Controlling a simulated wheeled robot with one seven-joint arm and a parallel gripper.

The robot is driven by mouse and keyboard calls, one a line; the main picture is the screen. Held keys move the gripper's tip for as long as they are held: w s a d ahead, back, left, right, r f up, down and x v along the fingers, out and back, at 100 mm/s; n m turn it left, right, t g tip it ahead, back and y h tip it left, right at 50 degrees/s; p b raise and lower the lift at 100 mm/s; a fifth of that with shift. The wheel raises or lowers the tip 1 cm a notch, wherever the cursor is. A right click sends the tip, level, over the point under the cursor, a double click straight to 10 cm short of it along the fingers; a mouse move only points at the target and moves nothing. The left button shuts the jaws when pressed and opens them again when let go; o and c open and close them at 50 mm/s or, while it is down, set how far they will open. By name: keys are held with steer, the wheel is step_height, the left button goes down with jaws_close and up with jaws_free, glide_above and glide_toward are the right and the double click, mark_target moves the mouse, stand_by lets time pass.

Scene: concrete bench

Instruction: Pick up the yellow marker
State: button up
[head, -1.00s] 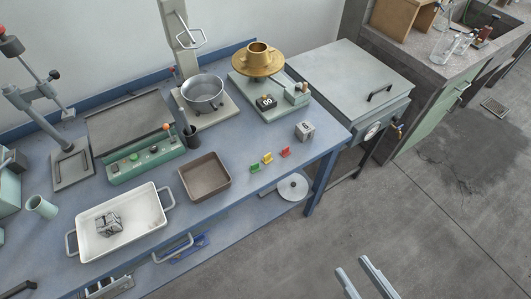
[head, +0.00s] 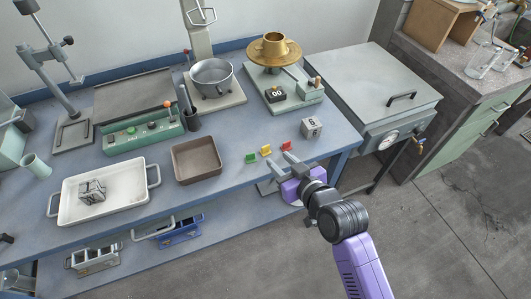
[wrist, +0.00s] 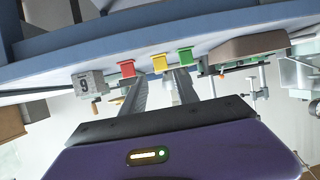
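The yellow marker (head: 266,150) is a small upright block near the bench's front edge, between the green marker (head: 251,157) and the red marker (head: 287,146). My gripper (head: 276,170) is open and empty at the front edge, on the near side of the markers, pointing at them. In the wrist view the yellow marker (wrist: 158,63) shows between and beyond the two fingertips, with the red marker (wrist: 127,69) and green marker (wrist: 185,56) to either side. I see no finger clearly touching a marker.
A grey numbered cube (head: 311,128) stands right of the red marker. A brown tray (head: 200,178) lies left of the green marker. The bench behind the markers is fairly clear.

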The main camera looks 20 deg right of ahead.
mark_target(266, 147)
steer(key=shift+w+r, duration=0.1)
steer(key=shift+w, duration=0.85)
steer(key=shift+x, duration=3.7)
steer(key=shift+a, duration=0.2)
jaws_close()
